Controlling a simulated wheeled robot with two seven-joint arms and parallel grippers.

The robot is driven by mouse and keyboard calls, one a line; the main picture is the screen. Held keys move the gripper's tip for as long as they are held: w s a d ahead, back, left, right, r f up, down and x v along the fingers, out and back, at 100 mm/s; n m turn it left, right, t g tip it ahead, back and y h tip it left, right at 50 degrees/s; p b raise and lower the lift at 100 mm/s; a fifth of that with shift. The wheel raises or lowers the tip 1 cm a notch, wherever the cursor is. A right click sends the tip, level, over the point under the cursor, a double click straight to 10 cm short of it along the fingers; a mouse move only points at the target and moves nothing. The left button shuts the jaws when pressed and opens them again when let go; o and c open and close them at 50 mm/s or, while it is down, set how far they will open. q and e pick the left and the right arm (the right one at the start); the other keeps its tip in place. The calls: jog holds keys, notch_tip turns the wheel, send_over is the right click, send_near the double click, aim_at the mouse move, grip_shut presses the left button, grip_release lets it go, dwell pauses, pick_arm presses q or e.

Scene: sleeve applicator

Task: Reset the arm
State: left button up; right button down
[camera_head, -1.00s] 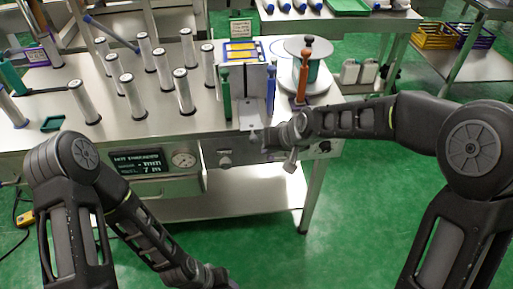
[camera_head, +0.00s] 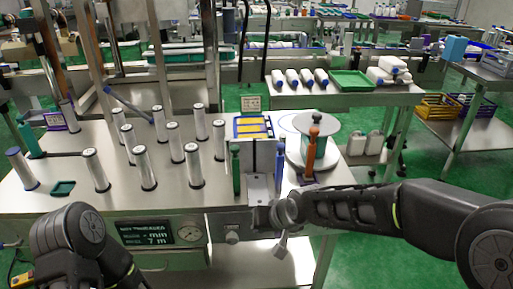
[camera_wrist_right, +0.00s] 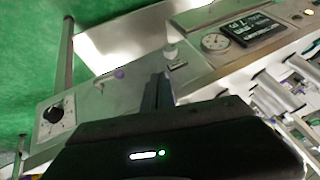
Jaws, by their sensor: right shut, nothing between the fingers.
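My right arm reaches in from the right in the head view. Its gripper (camera_head: 262,218) is at the front edge of the steel table, just below a small metal plate (camera_head: 258,188) between the green and blue handles. In the right wrist view the dark fingers (camera_wrist_right: 157,92) are together with nothing between them, in front of the table's front panel. My left arm shows only in part at the lower left of the head view; its gripper is out of the frame.
Several silver cylinders (camera_head: 146,168) stand on the steel table (camera_head: 100,212). A green handle (camera_head: 235,168), an orange handle (camera_head: 311,152) and a round white reel (camera_head: 330,138) are near my right gripper. A gauge (camera_head: 190,232) is on the front panel. Green floor lies right of the table.

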jog(key=s+d+f+g+p, duration=0.1)
jog(key=s+d+f, duration=0.1)
jog(key=s+f, duration=0.5)
jog(key=s+d+f+g+p, duration=0.2)
jog(key=s+d+f, duration=0.1)
jog(key=f, duration=0.8)
jog(key=s+f+m+g, duration=0.1)
jog(key=s+f, duration=0.3)
jog(key=s, duration=0.4)
jog(key=s+f+m+g+p, duration=0.1)
jog(key=s+f, duration=0.2)
jog(key=s, duration=0.4)
jog(key=shift+s+f+p, duration=0.3)
jog(key=shift+s+f, duration=0.05)
jog(key=shift+f, duration=0.05)
